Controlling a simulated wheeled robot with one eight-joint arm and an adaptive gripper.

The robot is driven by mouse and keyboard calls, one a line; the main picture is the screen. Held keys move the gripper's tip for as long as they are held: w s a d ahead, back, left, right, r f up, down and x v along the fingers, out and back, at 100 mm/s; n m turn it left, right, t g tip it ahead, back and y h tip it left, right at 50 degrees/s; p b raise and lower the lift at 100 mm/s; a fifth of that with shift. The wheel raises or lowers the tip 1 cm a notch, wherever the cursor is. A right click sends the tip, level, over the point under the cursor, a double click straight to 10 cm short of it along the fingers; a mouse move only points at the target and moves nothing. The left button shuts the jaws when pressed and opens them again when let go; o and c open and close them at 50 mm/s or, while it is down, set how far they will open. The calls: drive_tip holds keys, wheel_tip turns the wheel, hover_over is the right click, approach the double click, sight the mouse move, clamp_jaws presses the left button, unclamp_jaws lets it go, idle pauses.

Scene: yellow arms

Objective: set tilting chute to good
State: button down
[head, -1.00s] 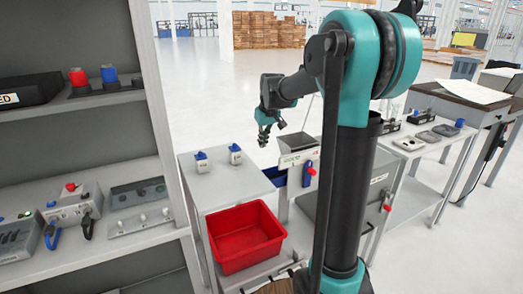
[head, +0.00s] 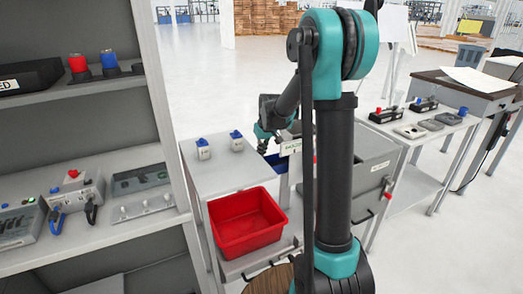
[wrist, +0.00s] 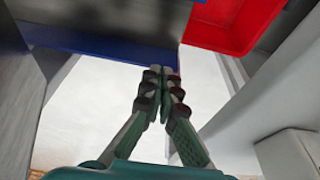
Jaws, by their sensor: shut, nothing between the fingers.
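The tilting chute is mostly hidden behind my arm in the head view. Part of its white label plate (head: 291,148) shows, with lettering too small to read surely. In the earlier head frame a grey hopper and a red knob showed there; both are hidden now. My gripper (wrist: 160,72) is shut and empty in the wrist view, its fingertips together. I cannot tell whether the gripper touches the chute.
Two blue-topped blocks (head: 203,149) stand on the grey cabinet to the left. A grey box (head: 365,160) with a red-handled lever is right of my arm. Shelves (head: 150,90) flank the left.

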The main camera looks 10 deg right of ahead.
drive_tip(key=shift+s+a+f, duration=0.1)
drive_tip(key=shift+a+f, duration=0.15)
drive_tip(key=shift+f, duration=0.2)
drive_tip(key=shift+s+a+f, duration=0.1)
drive_tip(key=shift+a+f, duration=0.1)
drive_tip(key=shift+f, duration=0.25)
drive_tip(key=shift+r, duration=0.55)
drive_tip(key=a+v, duration=0.1)
drive_tip(key=v, duration=1.1)
drive_tip(key=shift+r, duration=0.5)
drive_tip(key=shift+a, duration=0.1)
